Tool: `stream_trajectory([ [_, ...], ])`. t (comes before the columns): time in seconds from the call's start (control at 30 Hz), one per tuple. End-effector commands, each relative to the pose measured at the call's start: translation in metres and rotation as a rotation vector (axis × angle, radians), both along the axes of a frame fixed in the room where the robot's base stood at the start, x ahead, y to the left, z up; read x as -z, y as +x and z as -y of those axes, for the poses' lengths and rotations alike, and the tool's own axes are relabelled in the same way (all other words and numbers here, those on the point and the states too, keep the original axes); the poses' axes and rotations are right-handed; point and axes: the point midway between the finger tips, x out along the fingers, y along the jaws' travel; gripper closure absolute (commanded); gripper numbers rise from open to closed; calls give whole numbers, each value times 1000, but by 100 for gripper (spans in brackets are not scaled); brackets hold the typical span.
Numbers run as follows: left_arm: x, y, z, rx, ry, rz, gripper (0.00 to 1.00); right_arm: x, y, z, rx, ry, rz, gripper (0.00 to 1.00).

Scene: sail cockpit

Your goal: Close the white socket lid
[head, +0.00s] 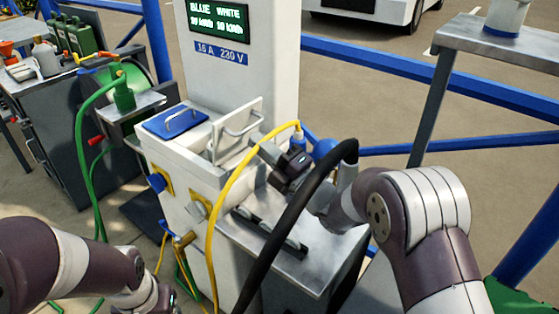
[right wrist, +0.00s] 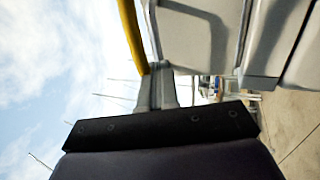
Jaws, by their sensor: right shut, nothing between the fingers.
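The white socket lid (head: 240,126) stands raised, tilted up at its hinge on top of the white pedestal, with its metal handle on the face toward the right. My right gripper (head: 262,150) is shut and empty, just to the right of the lid and behind the yellow cable. In the right wrist view the shut fingers (right wrist: 163,88) point toward the lid (right wrist: 195,40), whose pale panel fills the upper middle. I cannot tell if they touch. The blue lid (head: 175,121) lies flat to the left. My left arm enters at the lower left, its gripper outside the picture.
A yellow cable (head: 226,190) arches in front of my right gripper. A thick black hose (head: 290,215) crosses in front of the metal shelf (head: 315,268). The display post (head: 235,75) rises behind the lids. Blue railings (head: 440,85) run behind.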

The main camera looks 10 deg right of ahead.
Motion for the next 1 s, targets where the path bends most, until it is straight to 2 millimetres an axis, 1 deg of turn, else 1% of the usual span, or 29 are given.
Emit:
stream_trajectory([
  [0.1,0,0,0,0,0,0,39,-3,6,-6,0,0,0,100],
  [0.2,0,0,0,0,0,0,39,-4,9,-8,1,0,-1,100],
  [0.53,0,0,0,0,0,0,39,-5,9,-9,1,0,-2,100],
  [0.67,-5,0,0,0,0,0,39,-9,10,-9,0,-12,-12,100],
  [0.77,-13,0,0,0,0,0,39,-14,12,-11,0,-33,-33,100],
  [0.87,-25,0,0,0,0,0,39,-20,15,-15,1,-69,-70,100],
  [1.0,-48,0,0,0,0,0,39,-32,22,-21,1,-142,-141,100],
])
